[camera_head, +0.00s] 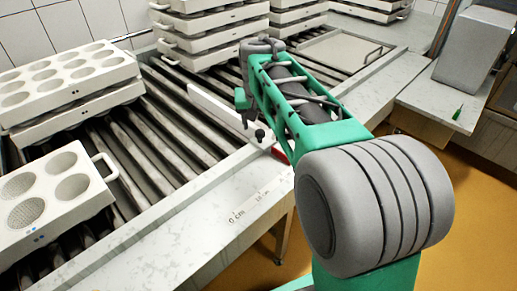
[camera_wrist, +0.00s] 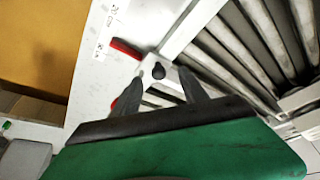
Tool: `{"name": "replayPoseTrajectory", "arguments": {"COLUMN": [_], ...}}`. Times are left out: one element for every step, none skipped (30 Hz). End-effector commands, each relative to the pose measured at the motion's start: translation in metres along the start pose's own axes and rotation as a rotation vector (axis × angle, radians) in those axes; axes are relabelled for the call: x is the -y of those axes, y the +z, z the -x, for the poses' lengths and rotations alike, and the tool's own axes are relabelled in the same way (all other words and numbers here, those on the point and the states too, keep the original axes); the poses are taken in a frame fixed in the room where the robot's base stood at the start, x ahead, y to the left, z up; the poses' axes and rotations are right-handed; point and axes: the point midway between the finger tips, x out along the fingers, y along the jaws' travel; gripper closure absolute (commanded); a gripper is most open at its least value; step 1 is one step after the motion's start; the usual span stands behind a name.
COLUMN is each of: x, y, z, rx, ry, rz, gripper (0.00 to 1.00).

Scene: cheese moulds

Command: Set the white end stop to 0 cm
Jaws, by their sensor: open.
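The white end stop (camera_head: 215,118) is a long white bar lying across the rollers in the head view. A black knob (camera_head: 260,135) sits at its near end, and part of a red piece (camera_head: 280,154) shows beside it. In the wrist view, the black knob (camera_wrist: 158,71) stands on the white end of the stop, with a red piece (camera_wrist: 125,47) beside it. My gripper (camera_wrist: 160,77) is open, its two dark fingers on either side of the knob. Whether they touch it is unclear. Scale marks, including "0 cm" (camera_head: 237,216), are on the marble ledge, toward the viewer from the stop.
White moulds with round cups stand on the rollers at left, stacked (camera_head: 70,80) and single (camera_head: 55,200). More stacks (camera_head: 215,40) stand at the back. The rollers (camera_head: 150,150) between the stop and the single mould are largely clear. A grey box (camera_head: 480,50) stands at right.

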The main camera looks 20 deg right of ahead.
Motion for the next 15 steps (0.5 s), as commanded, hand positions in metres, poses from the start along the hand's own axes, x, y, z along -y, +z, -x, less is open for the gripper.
{"name": "replayPoseTrajectory", "arguments": {"x": [-0.004,-0.005,-0.006,-0.007,-0.007,-0.007,-0.007,-0.007,-0.007,-0.006,-0.006,-0.006,-0.006,-0.006,-0.006], "y": [-0.008,-0.014,-0.019,-0.021,-0.023,-0.024,-0.025,-0.024,-0.024,-0.024,-0.024,-0.024,-0.024,-0.024,-0.025], "z": [-0.020,-0.022,-0.025,-0.026,-0.027,-0.030,-0.034,-0.038,-0.046,-0.053,-0.059,-0.066,-0.072,-0.077,-0.084], "rx": [-0.007,-0.012,-0.014,-0.015,-0.017,-0.018,-0.018,-0.017,-0.015,-0.015,-0.016,-0.016,-0.017,-0.016,-0.017], "ry": [0.007,0.010,0.012,0.013,0.014,0.014,0.014,0.014,0.014,0.014,0.014,0.013,0.013,0.013,0.013], "rz": [-0.025,-0.035,-0.044,-0.049,-0.051,-0.052,-0.051,-0.051,-0.051,-0.051,-0.050,-0.050,-0.049,-0.049,-0.049], "gripper": [0.49,0.49,0.49,0.49,0.49,0.49,0.49,0.49,0.49,0.49,0.49,0.49,0.49,0.49,0.49]}}
